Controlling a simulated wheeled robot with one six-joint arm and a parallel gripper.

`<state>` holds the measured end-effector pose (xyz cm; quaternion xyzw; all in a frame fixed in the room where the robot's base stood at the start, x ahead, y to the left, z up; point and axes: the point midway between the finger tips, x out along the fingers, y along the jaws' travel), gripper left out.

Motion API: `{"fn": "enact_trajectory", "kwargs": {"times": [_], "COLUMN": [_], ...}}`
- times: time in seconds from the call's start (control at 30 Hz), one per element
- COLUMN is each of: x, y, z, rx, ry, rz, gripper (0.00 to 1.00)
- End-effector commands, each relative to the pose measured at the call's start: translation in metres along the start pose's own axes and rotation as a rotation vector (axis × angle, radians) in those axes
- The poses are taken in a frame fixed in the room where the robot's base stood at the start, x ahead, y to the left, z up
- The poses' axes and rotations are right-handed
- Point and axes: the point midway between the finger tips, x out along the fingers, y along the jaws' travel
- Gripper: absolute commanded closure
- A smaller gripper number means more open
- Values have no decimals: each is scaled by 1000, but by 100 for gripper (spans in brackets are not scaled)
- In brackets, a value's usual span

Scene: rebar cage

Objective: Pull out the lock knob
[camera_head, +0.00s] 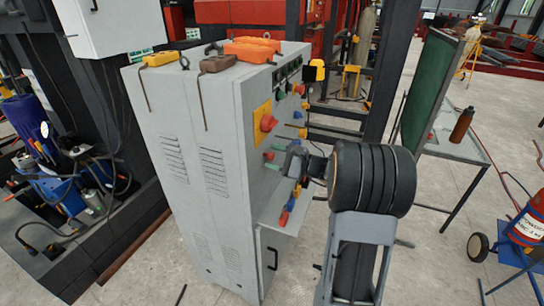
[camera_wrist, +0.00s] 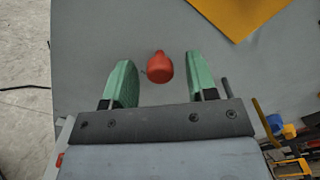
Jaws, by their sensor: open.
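The lock knob appears to be the small red knob (camera_wrist: 160,67) on the grey face of the control cabinet (camera_head: 195,150). In the wrist view it lies between the two green fingers of my gripper (camera_wrist: 159,80), near the tips, with a gap on each side. My gripper is open and holds nothing. In the head view my gripper (camera_head: 274,161) is at the cabinet's front panel, and the red knob (camera_head: 268,156) shows beside its fingers. How far the fingertips are from the panel is hard to tell.
A yellow plate (camera_head: 262,112) with a larger red rotary switch (camera_head: 268,123) sits above the knob; the plate's corner (camera_wrist: 235,12) shows in the wrist view. A shelf (camera_head: 283,210) with coloured tools juts out below my gripper. Orange and yellow devices (camera_head: 250,50) lie on top.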

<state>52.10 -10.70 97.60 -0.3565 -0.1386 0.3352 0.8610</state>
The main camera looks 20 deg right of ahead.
Motion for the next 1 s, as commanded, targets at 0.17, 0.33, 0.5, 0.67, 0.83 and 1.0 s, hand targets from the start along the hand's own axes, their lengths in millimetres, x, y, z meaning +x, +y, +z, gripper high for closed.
{"fn": "enact_trajectory", "kwargs": {"times": [0.17,0.33,0.5,0.67,0.83,1.0], "x": [10,12,11,11,11,11], "y": [0,0,0,0,0,0], "z": [0,0,0,0,0,0], "rx": [0,0,0,0,0,0], "ry": [-1,0,0,0,0,0], "rz": [0,-1,0,0,-1,-1], "gripper": [48,48,49,64,80,96]}}
